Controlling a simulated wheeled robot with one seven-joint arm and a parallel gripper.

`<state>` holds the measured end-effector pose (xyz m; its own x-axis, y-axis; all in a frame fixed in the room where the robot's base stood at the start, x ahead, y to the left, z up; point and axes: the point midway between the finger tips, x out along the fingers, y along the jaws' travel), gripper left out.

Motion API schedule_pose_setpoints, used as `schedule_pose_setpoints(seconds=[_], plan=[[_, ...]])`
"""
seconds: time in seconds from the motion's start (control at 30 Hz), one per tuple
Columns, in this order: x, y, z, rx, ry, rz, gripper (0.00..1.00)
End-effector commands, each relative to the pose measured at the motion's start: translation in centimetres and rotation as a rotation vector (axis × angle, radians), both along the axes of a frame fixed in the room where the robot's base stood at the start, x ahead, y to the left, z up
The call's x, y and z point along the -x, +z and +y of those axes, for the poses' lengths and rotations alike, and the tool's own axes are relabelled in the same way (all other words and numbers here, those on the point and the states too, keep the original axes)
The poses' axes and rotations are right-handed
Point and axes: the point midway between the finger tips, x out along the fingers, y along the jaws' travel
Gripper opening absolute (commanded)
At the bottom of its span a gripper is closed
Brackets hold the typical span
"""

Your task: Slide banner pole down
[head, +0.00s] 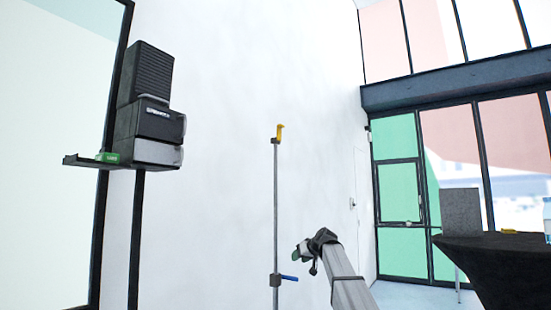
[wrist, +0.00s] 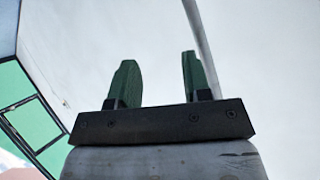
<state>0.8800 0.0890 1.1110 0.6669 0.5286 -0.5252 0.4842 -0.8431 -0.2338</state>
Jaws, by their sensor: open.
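The banner pole (head: 276,215) is a thin grey upright rod in front of the white wall in the head view. It has a yellow hooked top (head: 279,132) and a clamp with a blue lever (head: 289,278) low down. My gripper (head: 299,253) is just right of the rod in that view, a little above the blue lever. In the wrist view its two green fingers (wrist: 158,82) are apart with nothing between them. A grey rod (wrist: 202,45), likely the pole, slants past beside the right finger; whether they touch cannot be told.
A black machine (head: 150,120) on a stand with a small shelf (head: 88,161) is at the left. A black-covered table (head: 500,265) with a grey box (head: 461,211) is at the right. The wall around the pole is bare.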

Motion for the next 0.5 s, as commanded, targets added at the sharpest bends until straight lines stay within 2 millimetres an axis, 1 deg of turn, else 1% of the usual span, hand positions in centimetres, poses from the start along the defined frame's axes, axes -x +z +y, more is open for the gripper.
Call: schedule_pose_setpoints(seconds=[0.03,0.07,0.1,0.17,0.2,0.27,0.3,0.37,0.4,0.47,0.5], plan=[[-1.1,3.5,0.2,-0.012,0.011,-0.04,0.45],[-1.5,5.2,0.4,-0.019,0.02,-0.062,0.45],[-1.8,7.6,0.6,-0.029,0.03,-0.093,0.45],[-2.2,11.3,0.8,-0.043,0.046,-0.137,0.45],[-2.4,13.7,1.0,-0.052,0.056,-0.168,0.45],[-2.6,17.4,1.3,-0.065,0.071,-0.215,0.45],[-2.6,20.0,1.4,-0.073,0.081,-0.246,0.45],[-2.6,23.8,1.7,-0.087,0.096,-0.292,0.45],[-2.5,26.3,1.9,-0.095,0.107,-0.322,0.45],[-2.2,30.1,2.1,-0.108,0.122,-0.368,0.45],[-1.9,32.7,2.2,-0.115,0.131,-0.399,0.45]])
